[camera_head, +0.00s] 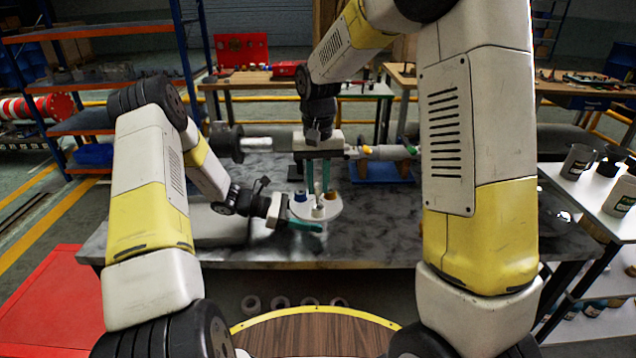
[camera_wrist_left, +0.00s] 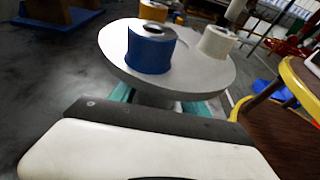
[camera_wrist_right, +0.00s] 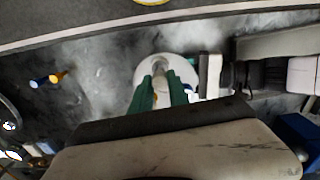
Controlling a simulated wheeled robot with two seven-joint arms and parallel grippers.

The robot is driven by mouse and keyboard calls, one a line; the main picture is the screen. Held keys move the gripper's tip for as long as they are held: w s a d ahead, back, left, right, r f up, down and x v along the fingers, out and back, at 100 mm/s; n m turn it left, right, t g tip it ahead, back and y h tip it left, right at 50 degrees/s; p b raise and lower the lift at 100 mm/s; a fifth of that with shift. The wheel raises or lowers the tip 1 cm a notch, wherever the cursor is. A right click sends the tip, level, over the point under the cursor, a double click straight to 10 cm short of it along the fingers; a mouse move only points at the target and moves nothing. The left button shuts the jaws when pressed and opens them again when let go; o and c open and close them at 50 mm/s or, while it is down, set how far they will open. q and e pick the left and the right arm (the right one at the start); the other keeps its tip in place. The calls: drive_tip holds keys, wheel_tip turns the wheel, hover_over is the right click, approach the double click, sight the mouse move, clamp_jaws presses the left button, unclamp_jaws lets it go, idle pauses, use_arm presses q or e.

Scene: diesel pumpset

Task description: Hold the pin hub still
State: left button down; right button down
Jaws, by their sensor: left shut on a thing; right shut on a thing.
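The pin hub (camera_head: 316,211) is a pale grey disc held above the table. It carries a blue bush (camera_wrist_left: 151,47), a white bush (camera_wrist_left: 217,42) and a yellow bush (camera_wrist_left: 154,10). My left gripper (camera_head: 305,226) comes from the left with green fingers below the disc; in the left wrist view they are shut on the hub's underside, with the grip mostly hidden. My right gripper (camera_head: 318,186) points down over the disc. In the right wrist view its green fingers are shut around a small grey round part (camera_wrist_right: 160,66). What this part is cannot be told.
The dark mottled table (camera_head: 370,235) is clear in front. A shaft assembly (camera_head: 395,152) lies behind on a blue stand (camera_head: 380,173).

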sight(318, 186)
drive_tip(key=shift+f, duration=1.5)
drive_tip(key=c, duration=1.2)
unclamp_jaws()
drive_tip(key=shift+r, duration=0.1)
wheel_tip(318, 186, up, 12)
drive_tip(key=shift+f, duration=0.1)
use_arm(q)
drive_tip(key=shift+c, duration=2.3)
unclamp_jaws()
